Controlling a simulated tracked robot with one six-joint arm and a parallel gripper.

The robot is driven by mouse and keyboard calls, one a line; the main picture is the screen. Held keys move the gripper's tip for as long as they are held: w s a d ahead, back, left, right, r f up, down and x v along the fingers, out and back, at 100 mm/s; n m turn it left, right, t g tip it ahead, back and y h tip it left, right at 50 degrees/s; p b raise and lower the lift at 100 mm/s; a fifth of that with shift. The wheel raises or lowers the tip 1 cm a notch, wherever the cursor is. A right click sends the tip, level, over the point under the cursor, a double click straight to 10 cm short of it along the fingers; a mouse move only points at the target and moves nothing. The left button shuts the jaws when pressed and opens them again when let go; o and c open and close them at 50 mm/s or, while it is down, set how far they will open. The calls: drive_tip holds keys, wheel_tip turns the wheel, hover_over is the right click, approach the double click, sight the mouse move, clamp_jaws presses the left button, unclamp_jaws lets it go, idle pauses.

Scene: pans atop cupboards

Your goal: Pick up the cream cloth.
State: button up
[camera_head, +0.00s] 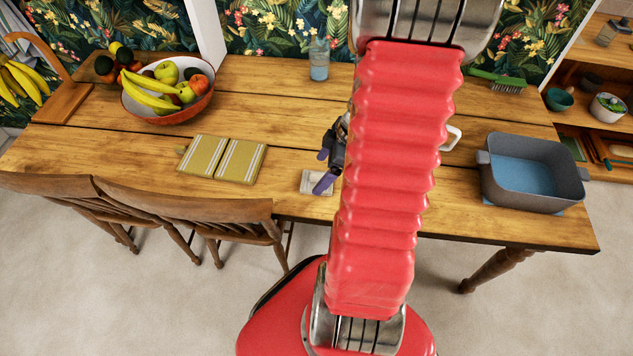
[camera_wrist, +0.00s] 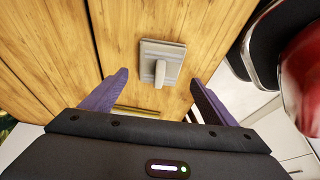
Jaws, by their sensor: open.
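My red arm hides part of the table to the right.
A mustard cloth with white stripes (camera_head: 222,158) lies left of the pale square. A fruit bowl (camera_head: 170,118), a glass (camera_head: 319,60), a green brush (camera_head: 497,80) and a grey-blue pan (camera_head: 535,195) stand around the table. Chairs (camera_head: 190,212) line the front left.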

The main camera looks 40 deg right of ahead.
sight(318, 174)
drive_tip(key=shift+x, duration=1.7)
drive_tip(key=shift+r, duration=0.1)
drive_tip(key=c, duration=1.1)
drive_tip(key=shift+r, duration=5)
